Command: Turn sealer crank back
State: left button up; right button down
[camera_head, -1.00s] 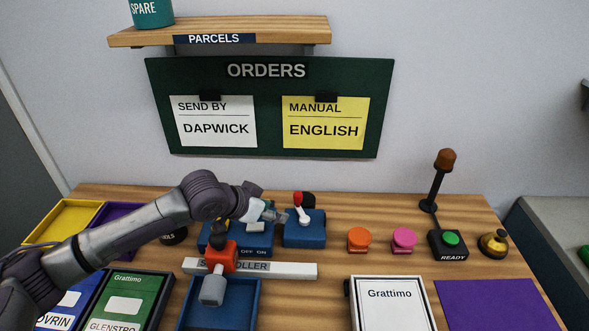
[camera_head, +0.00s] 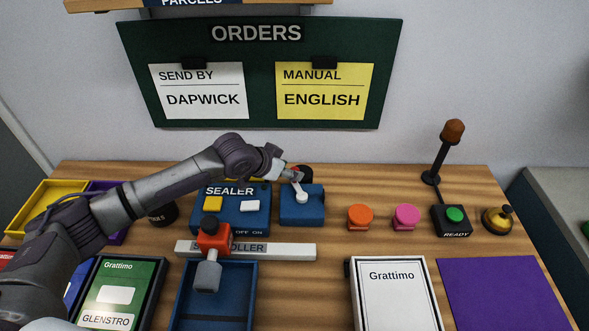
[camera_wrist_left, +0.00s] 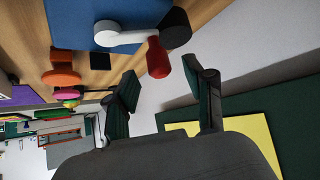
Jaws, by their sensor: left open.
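The blue sealer (camera_head: 230,222), with yellow and white switches, stands at the back of the table. To its right is a blue crank box (camera_head: 302,212) with a white crank arm (camera_head: 299,189) pointing toward the back. In the left wrist view the white crank arm (camera_wrist_left: 125,37) ends in a red knob (camera_wrist_left: 157,58). My left gripper (camera_head: 297,173) is open at the crank's end. In the wrist view its fingertips (camera_wrist_left: 160,72) lie either side of the knob, with gaps; I cannot tell whether the knob is fully between them. The gripper largely hides the knob in the head view.
An orange-and-grey handle (camera_head: 213,240) stands by the white roller bar (camera_head: 285,251), above a blue tray (camera_head: 183,300). Orange (camera_head: 360,217) and pink (camera_head: 405,216) stamps, a green READY button (camera_head: 455,214) and a bell (camera_head: 497,218) are to the right.

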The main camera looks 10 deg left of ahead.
aim_at(295, 169)
pick_arm(q)
jog(key=shift+x, duration=1.75)
grip_shut()
